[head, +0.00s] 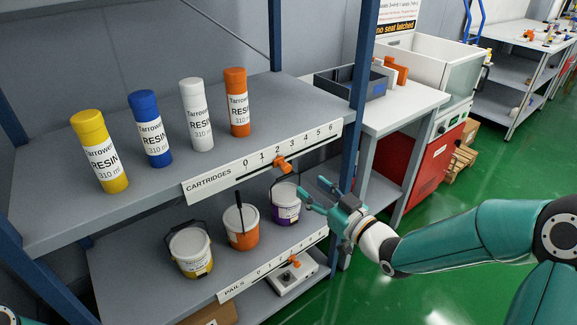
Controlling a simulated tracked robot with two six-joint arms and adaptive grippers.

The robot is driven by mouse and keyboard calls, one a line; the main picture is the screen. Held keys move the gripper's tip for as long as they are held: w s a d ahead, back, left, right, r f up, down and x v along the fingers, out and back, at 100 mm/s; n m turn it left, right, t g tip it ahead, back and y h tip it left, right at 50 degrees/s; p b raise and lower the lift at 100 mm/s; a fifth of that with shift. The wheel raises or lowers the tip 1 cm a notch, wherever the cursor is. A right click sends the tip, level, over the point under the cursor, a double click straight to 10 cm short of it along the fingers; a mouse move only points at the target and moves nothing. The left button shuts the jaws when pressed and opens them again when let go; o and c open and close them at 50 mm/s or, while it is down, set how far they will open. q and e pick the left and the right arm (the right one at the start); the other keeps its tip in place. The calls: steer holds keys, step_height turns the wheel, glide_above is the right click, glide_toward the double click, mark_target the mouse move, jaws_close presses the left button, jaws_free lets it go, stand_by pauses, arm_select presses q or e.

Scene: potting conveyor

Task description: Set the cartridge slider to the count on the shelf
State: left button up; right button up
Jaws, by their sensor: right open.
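Several resin cartridges stand upright in a row on the upper shelf (185,190): a yellow one (100,152), a blue one (151,130), a white one (197,115) and an orange one (238,103). The white CARTRIDGES scale strip (208,186) on the shelf's front edge is numbered 0 to 6. Its orange slider (283,164) sits just below the 2, as far as I can tell. My right gripper (312,194) is open and empty, below and right of the slider, apart from it, fingers pointing left. My left gripper is not in view.
The lower shelf holds a yellow pail (191,251), an orange pail (241,228) and a purple pail (286,205). Below them is a PAILS strip with its own orange slider (294,261). A blue shelf post (356,110) rises right of the cartridge strip.

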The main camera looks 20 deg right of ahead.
mark_target(289, 169)
steer(key=p+x, duration=0.1)
steer(key=x, duration=1)
steer(key=shift+f, duration=0.1)
jaws_close()
steer(key=shift+d, duration=0.1)
